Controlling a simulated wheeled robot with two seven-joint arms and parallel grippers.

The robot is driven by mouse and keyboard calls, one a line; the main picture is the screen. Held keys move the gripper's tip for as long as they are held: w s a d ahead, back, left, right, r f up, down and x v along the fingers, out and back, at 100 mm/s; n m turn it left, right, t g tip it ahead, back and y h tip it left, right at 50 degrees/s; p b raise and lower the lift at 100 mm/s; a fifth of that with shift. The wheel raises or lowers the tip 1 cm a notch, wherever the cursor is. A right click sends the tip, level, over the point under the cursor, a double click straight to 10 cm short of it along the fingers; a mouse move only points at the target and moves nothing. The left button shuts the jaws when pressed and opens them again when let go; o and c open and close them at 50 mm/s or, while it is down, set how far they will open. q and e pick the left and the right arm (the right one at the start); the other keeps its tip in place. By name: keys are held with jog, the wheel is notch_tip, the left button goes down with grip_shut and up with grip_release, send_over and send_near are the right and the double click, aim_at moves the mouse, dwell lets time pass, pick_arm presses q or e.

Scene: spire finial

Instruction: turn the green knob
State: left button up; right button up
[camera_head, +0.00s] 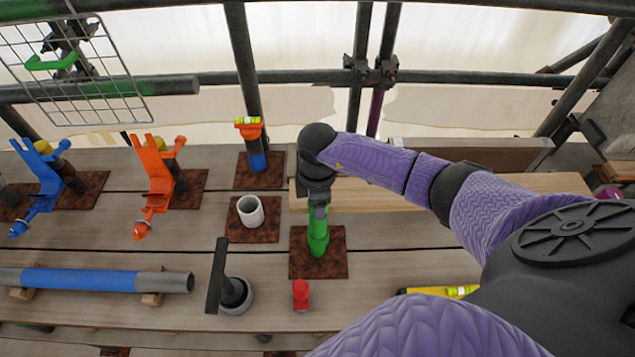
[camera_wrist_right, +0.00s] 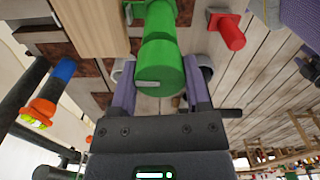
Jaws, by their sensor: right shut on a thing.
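The green knob (camera_head: 317,236) stands upright on a rust-brown square plate (camera_head: 335,267) in the middle of the planks. My right gripper (camera_head: 319,208) reaches down on it from above. In the right wrist view the green knob (camera_wrist_right: 160,68) lies between the two fingers of my right gripper (camera_wrist_right: 160,95), which is shut on it. The knob's upper end is partly hidden by the gripper in the head view. My left gripper is not in view.
A red knob (camera_head: 301,293) stands just in front of the plate. A white cup-like tube (camera_head: 250,211) and a dark T-shaped tool (camera_head: 217,275) are to the left. A blue-banded pipe (camera_head: 85,280) rests far left, and a yellow level (camera_head: 440,291) lies right.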

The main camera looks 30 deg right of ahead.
jog(key=shift+m, duration=0.3)
dwell(0.4)
jog(key=o, duration=1.3)
notch_tip(320, 180, up, 10)
jog(key=shift+f+p, duration=0.1)
jog(key=shift+p, duration=0.5)
